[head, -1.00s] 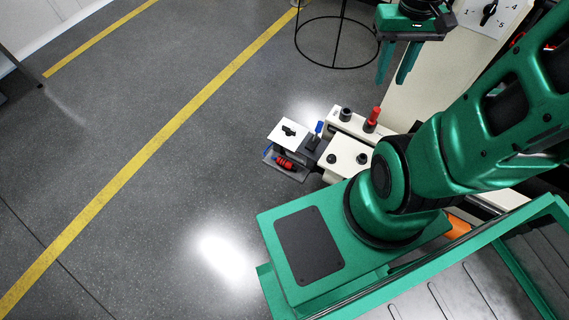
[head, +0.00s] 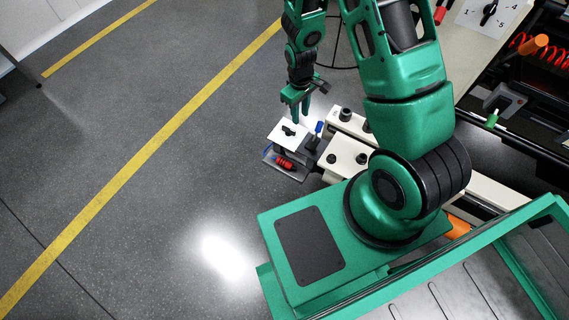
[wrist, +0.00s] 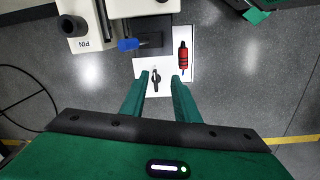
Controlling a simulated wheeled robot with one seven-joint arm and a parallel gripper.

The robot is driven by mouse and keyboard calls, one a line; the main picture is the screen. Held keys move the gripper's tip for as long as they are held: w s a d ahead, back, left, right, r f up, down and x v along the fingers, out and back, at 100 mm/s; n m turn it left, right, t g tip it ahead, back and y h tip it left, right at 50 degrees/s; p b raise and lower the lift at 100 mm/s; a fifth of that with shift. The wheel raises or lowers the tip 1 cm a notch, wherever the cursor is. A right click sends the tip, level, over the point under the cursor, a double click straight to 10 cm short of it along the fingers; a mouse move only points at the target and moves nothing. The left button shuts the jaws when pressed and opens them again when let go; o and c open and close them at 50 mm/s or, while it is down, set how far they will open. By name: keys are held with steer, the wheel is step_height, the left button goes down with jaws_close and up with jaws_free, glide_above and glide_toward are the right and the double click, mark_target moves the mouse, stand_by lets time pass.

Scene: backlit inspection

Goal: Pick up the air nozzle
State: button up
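A small black piece with a thin tip, which looks like the air nozzle (head: 289,130), lies on a white plate (head: 281,142) near the end of the cream bench. My gripper (head: 301,116) is open and empty, above and just beyond the plate. In the wrist view the black nozzle (wrist: 156,82) shows between my two green fingertips (wrist: 160,79), nearer the left one. The fingers do not appear to touch it; the exact height gap cannot be told.
A red cylinder with black bands (head: 284,163) lies close beside the nozzle, by the right finger in the wrist view (wrist: 183,58). A blue-tipped part (head: 319,127) stands beside the plate. Cream blocks with dark knobs (head: 346,158) are at the right. Open floor lies left.

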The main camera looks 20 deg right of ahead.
mark_target(285, 161)
steer(key=shift+s+a+f+n+y, duration=0.1)
steer(key=shift+s+a+f+n, duration=0.65)
steer(key=shift+f, duration=3.45)
steer(key=shift+a+f+n+y, duration=0.1)
steer(key=shift+a+f, duration=1.3)
steer(key=shift+f, duration=2.75)
steer(key=shift+s+a+f+n+y, duration=0.1)
steer(key=shift+s+a+f+n, duration=0.65)
steer(key=shift+f, duration=3.45)
steer(key=shift+w+a+m, duration=0.3)
steer(key=shift+w, duration=0.1)
jaws_close()
